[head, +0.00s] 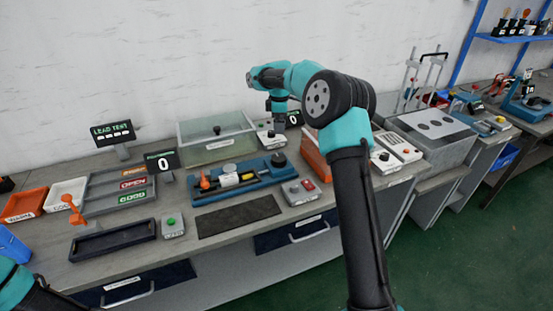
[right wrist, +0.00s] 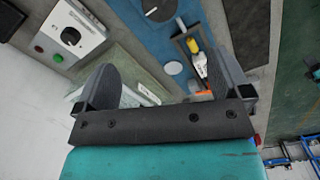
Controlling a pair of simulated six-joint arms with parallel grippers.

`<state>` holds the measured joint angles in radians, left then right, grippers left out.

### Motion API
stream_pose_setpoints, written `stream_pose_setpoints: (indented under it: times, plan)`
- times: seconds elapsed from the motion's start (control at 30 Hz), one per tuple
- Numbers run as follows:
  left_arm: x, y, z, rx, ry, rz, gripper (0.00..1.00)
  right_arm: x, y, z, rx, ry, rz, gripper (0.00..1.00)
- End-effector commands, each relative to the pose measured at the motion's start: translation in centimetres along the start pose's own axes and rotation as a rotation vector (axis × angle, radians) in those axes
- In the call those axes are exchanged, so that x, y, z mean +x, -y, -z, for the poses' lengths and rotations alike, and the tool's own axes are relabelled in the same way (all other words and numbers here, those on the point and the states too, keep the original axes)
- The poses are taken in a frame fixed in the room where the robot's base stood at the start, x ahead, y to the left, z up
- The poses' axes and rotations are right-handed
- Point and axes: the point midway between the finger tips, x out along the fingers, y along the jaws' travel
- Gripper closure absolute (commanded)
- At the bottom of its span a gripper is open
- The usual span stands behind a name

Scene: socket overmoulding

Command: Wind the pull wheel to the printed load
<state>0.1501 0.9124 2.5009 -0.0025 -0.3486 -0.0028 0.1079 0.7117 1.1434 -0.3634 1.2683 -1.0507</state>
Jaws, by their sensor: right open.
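The blue pull-test fixture (head: 245,182) lies on the bench, with an orange clamp (head: 205,182) at its left and a dark grey round wheel (head: 279,159) at its right end. The wheel also shows at the top of the right wrist view (right wrist: 160,8). A yellow-and-white piece (right wrist: 196,55) lies on the fixture. My right gripper (head: 278,124) hangs pointing down behind the fixture, above the bench. In the right wrist view its fingers (right wrist: 165,85) are wide apart and empty, clear of the wheel. Only part of my left arm shows at lower left; its gripper is out of frame.
A display reading 0 (head: 163,162) stands left of the fixture, near a LOAD TEST sign (head: 113,132). A clear-sided bin (head: 217,140) and a knobbed control box (right wrist: 72,36) stand behind. A button box (head: 300,191) and dark mat (head: 238,216) lie in front.

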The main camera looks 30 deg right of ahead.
Motion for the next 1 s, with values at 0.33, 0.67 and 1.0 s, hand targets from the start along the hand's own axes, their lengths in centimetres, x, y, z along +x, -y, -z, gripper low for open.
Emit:
stream_pose_setpoints:
  times: [0.33, 0.67, 1.0]
  plan:
    - [0.0, 0.0, 0.0, 0.0, 0.0, 0.0, 1.0, 1.6, 0.0, 0.0, 0.0, 0.002, 0.0, 0.04]
    - [0.0, 0.0, 0.0, 0.0, 0.0, 0.0, 1.0, 6.8, 0.0, 0.0, 0.0, 0.003, 0.002, 0.04]
    - [0.0, 0.0, 0.0, 0.0, 0.0, 0.0, 1.0, 12.6, 0.0, -0.1, 0.0, 0.002, 0.0, 0.04]
